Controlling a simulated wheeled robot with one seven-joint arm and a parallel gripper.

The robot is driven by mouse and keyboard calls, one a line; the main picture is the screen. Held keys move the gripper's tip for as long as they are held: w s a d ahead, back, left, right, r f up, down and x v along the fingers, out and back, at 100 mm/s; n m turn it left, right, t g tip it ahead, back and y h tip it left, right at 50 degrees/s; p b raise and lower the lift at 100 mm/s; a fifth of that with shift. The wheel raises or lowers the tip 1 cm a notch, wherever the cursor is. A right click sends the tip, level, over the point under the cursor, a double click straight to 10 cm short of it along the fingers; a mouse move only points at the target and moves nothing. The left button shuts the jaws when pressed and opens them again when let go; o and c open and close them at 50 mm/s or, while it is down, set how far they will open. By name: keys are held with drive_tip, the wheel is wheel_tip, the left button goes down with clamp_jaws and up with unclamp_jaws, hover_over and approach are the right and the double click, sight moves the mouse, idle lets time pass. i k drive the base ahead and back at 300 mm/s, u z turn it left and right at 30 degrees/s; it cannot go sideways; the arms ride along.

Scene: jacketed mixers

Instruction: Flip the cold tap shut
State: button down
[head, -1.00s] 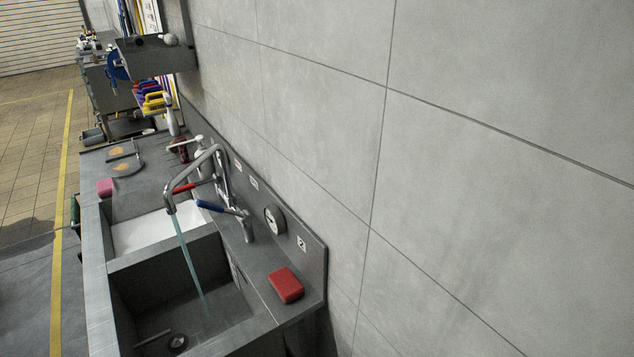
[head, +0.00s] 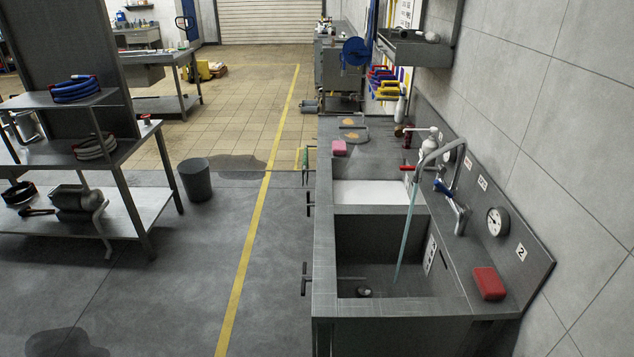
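The steel tap has a curved spout (head: 431,152) at the back of the sink bench, by the wall. A blue lever (head: 442,187), the cold one by its colour, sits on the near side of the tap. A red lever (head: 408,168) points left on the far side. A pale blue water stream (head: 405,238) runs from the spout into the near basin (head: 377,243). My gripper is not in view.
A red block (head: 489,283) lies on the near right corner of the bench, with a gauge (head: 497,221) behind it. Open floor (head: 190,280) lies left of the bench. A shelf rack (head: 85,231) and a grey bin (head: 195,179) stand further left.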

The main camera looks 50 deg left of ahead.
sight(466, 209)
drive_tip(key=u, duration=1.8)
drive_tip(key=i, duration=1)
